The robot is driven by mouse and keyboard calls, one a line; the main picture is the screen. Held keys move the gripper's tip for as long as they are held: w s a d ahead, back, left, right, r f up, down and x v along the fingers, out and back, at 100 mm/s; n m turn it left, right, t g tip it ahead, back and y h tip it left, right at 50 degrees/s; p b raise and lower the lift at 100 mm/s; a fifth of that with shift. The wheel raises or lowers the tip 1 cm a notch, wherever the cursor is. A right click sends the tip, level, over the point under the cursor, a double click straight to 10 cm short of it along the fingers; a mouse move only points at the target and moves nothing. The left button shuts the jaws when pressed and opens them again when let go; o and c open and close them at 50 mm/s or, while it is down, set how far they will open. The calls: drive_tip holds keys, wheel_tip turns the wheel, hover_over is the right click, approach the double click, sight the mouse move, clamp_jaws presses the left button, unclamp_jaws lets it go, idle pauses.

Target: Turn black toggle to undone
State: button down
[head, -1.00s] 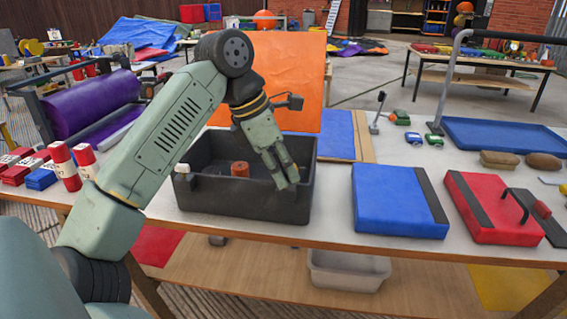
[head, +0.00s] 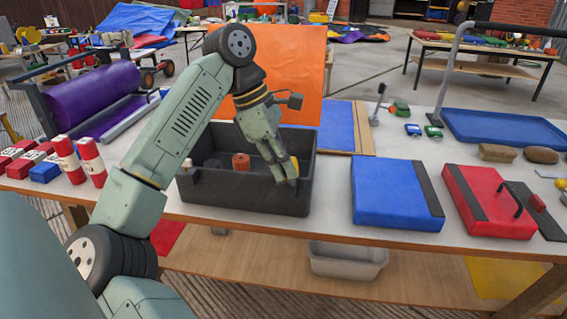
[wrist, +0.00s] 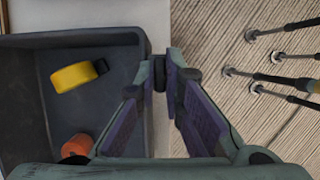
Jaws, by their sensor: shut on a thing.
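My gripper (head: 284,172) is at the front right wall of the dark grey bin (head: 245,191) on the table. In the wrist view my fingers (wrist: 166,72) come together beside the bin's wall (wrist: 142,95). A small black piece, seemingly the black toggle (wrist: 160,75), sits between the fingertips and is mostly covered by them. How the toggle is turned cannot be made out. In the head view my fingers hide that spot.
A blue pad (head: 392,195) and a red pad (head: 487,203) lie to the right. Red and white cylinders (head: 90,160) stand left. An orange board (head: 285,75) rises behind.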

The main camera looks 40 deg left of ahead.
drive_tip(key=c, duration=1.7)
unclamp_jaws()
drive_tip(key=v, duration=1.2)
